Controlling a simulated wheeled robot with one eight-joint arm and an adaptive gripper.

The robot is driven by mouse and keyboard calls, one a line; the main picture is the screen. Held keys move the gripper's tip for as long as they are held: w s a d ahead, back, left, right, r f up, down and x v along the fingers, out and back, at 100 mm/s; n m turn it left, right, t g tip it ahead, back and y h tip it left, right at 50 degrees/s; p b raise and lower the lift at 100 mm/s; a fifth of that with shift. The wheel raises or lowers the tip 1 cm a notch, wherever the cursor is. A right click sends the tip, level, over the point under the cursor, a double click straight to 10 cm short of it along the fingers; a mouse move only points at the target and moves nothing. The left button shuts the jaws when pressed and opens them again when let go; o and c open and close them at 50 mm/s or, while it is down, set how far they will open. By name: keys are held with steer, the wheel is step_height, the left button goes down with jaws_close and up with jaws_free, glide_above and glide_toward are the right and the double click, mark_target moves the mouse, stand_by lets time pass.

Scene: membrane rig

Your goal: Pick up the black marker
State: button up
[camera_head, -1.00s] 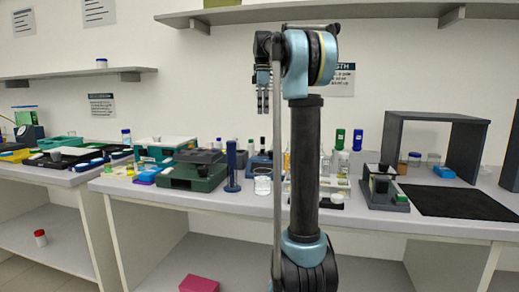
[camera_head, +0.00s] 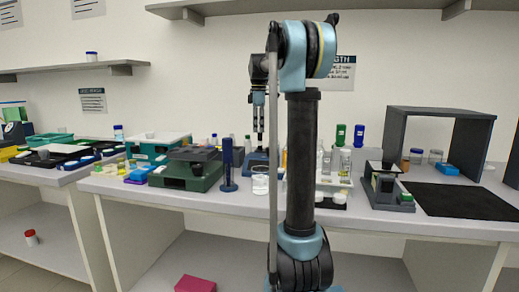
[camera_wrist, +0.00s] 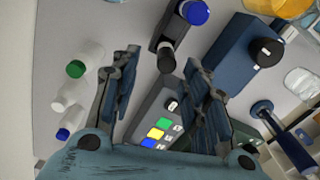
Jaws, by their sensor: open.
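I cannot clearly make out the black marker in either view. My gripper (camera_head: 257,138) is in front of the wall, above the back of the middle bench, with its fingers pointing down. In the wrist view my gripper (camera_wrist: 162,60) is open, with nothing held between its fingers. Beyond the fingertips is a dark block with a black cylindrical part (camera_wrist: 166,57) and a blue round cap (camera_wrist: 195,12); I cannot tell what it is. My upright arm hides part of the bench in the head view.
A grey panel with coloured buttons (camera_wrist: 158,127) and a blue box with a black knob (camera_wrist: 232,55) lie below my gripper.

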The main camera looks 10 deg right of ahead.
mark_target(260, 139)
steer(key=shift+s+d+f, duration=0.15)
steer(key=shift+f, duration=1.5)
steer(key=shift+s+d+f, duration=0.1)
steer(key=shift+s+f, duration=0.05)
steer(key=shift+f, duration=1.5)
steer(key=c, duration=0.9)
